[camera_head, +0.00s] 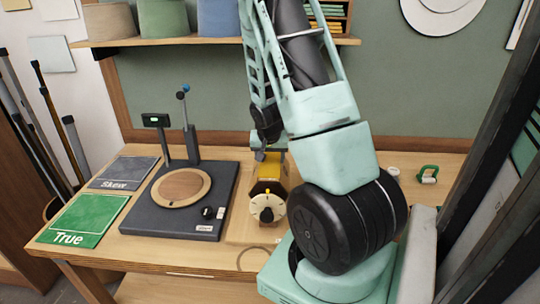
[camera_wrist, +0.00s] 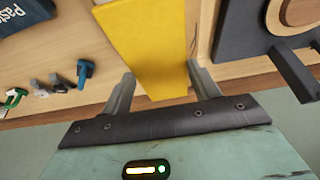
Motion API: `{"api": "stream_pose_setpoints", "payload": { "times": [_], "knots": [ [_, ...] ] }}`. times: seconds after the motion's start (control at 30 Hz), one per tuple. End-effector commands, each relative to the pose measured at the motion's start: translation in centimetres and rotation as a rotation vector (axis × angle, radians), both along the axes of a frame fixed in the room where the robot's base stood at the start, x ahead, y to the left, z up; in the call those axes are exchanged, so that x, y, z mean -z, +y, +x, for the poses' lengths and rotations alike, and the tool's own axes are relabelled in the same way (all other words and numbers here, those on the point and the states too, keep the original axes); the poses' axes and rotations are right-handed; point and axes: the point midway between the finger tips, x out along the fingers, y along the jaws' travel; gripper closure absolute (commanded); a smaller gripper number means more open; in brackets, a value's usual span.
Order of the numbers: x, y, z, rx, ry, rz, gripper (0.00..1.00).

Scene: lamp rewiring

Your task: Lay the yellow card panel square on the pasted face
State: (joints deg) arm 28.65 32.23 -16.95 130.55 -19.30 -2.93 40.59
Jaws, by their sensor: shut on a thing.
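The yellow card panel (camera_wrist: 150,45) is held between the two fingers of my gripper (camera_wrist: 162,86) in the wrist view. It runs away from the fingers toward the top edge, where it is cut off. In the head view, my gripper (camera_head: 268,152) is above the table with yellow (camera_head: 268,172) showing just below it, behind a dark faceted body with a pale round dial (camera_head: 267,207). My arm hides much of this area. I cannot make out a pasted face, nor whether the panel touches anything beneath it.
A dark base with a round wooden disc (camera_head: 181,187) stands to the left. A green "True" mat (camera_head: 80,218) and a grey "Skew" mat (camera_head: 124,172) lie beyond it. A green clamp (camera_head: 427,174) sits at right. A dark mat (camera_wrist: 22,14) with partly visible lettering shows in the wrist view.

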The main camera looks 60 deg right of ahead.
Motion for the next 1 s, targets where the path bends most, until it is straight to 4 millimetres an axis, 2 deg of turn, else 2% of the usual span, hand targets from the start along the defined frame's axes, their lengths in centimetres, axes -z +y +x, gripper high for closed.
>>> {"api": "stream_pose_setpoints", "payload": {
  "times": [0.37, 0.4, 0.47, 0.5, 0.77, 1.0],
  "knots": [
    [0.5, 0.0, 0.0, 0.001, -0.001, -0.001, 0.65],
    [0.5, 0.0, 0.0, 0.001, -0.002, 0.0, 0.36],
    [0.4, 0.0, 0.0, 0.001, -0.002, 0.0, 0.2],
    [0.4, 0.0, 0.0, 0.001, -0.002, 0.0, 0.17],
    [0.3, 0.0, 0.0, 0.001, -0.002, 0.0, 0.17],
    [-1.4, 0.5, -0.1, 0.001, -0.005, -0.003, 0.17]
  ]
}}
